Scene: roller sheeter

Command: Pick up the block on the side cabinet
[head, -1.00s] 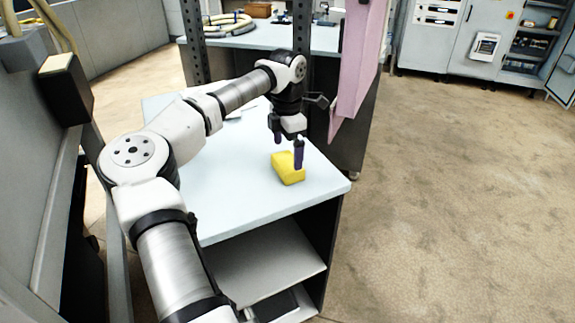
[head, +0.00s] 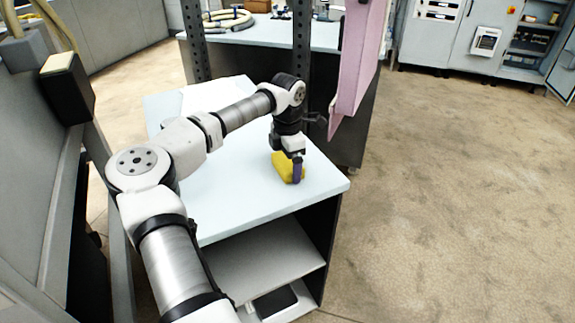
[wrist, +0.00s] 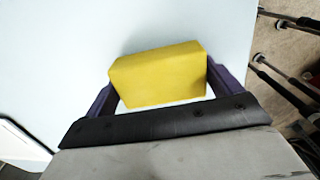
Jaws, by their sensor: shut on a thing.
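The yellow block (head: 284,167) is on the pale top of the side cabinet (head: 240,196), near its right end. My gripper (head: 292,172) points down at the block, with a dark purple finger against its near side. In the wrist view the block (wrist: 158,77) sits between the two purple fingers (wrist: 160,92), one at each end, and the gripper is shut on it. The block appears to rest on the cabinet top; I cannot see any clear gap under it. The far finger is hidden in the head view.
A pink panel (head: 355,65) hangs just behind the cabinet to the right, close to my wrist. A dark upright post (head: 301,40) stands behind. A second table (head: 265,34) with coiled hose is further back. Open floor (head: 450,190) lies to the right.

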